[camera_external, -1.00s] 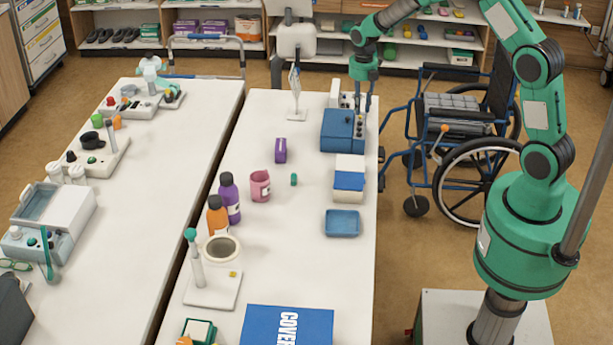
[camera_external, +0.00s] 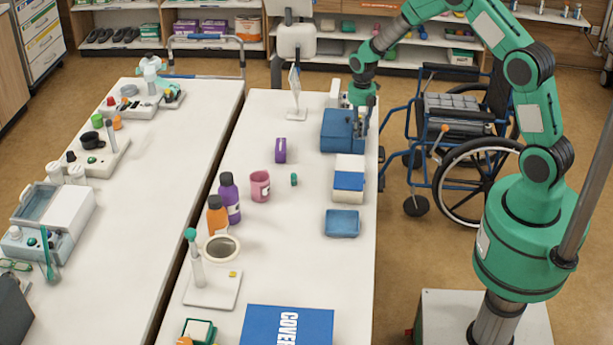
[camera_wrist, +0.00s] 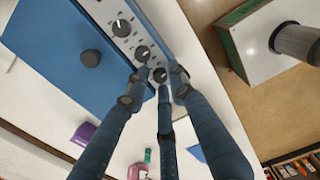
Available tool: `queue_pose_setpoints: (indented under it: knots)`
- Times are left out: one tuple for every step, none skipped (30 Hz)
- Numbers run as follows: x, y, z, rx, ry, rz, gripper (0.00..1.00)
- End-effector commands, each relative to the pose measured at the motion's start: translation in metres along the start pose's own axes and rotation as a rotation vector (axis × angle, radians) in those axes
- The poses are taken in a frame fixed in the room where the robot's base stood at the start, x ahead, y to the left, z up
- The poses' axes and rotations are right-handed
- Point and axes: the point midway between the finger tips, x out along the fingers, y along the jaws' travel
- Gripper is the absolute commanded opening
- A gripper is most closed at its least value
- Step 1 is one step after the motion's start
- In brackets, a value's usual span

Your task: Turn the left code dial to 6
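The blue box (camera_external: 336,130) stands at the far right of the right-hand table. In the wrist view its blue lid (camera_wrist: 60,50) has a dark round knob (camera_wrist: 90,57). Beside the lid, a light grey panel (camera_wrist: 104,12) carries three dark dials in a row: an upper dial (camera_wrist: 121,28), a middle dial (camera_wrist: 142,52) and a lower dial (camera_wrist: 160,75). Their settings are too small to read. My gripper (camera_external: 358,128) is low over the panel. In the wrist view my gripper (camera_wrist: 159,80) has its fingertips apart around the lower dial; contact is unclear.
A white-and-blue box (camera_external: 348,181) and a blue tray (camera_external: 342,223) stand nearer along the table's right edge. A wheelchair (camera_external: 465,130) stands right of the table.

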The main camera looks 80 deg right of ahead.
Motion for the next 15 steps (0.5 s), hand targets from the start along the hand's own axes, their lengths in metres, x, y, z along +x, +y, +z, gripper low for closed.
queue_pose_setpoints:
  knots:
    - [-0.0001,0.0000,0.0000,0.000,0.000,0.000,0.24]
    - [-0.0001,0.0000,0.0000,0.000,0.000,0.000,0.24]
    - [-0.0001,0.0000,0.0000,0.000,0.000,0.000,0.24]
    - [-0.0001,0.0000,0.0000,0.000,0.000,0.000,0.22]
    - [-0.0001,0.0000,-0.0001,0.000,0.000,0.000,0.16]
    - [-0.0001,0.0000,-0.0001,0.000,0.000,0.000,0.08]
    - [-0.0001,0.0000,-0.0001,0.000,0.000,0.000,0.02]
    - [-0.0002,0.0000,-0.0001,0.000,0.000,0.000,0.00]
    - [-0.0002,0.0000,-0.0001,0.000,0.000,0.000,0.00]
    - [-0.0002,0.0000,-0.0001,0.000,0.000,0.000,0.00]
    - [-0.0002,0.0000,-0.0001,0.000,0.000,0.000,0.00]
    - [-0.0002,0.0000,-0.0001,0.000,0.000,0.000,0.00]
    - [-0.0002,0.0000,-0.0001,0.001,0.000,0.000,0.00]
    - [-0.0002,-0.0001,-0.0001,0.003,0.000,0.000,0.00]
    - [-0.0002,-0.0001,-0.0001,0.006,0.000,0.000,0.00]
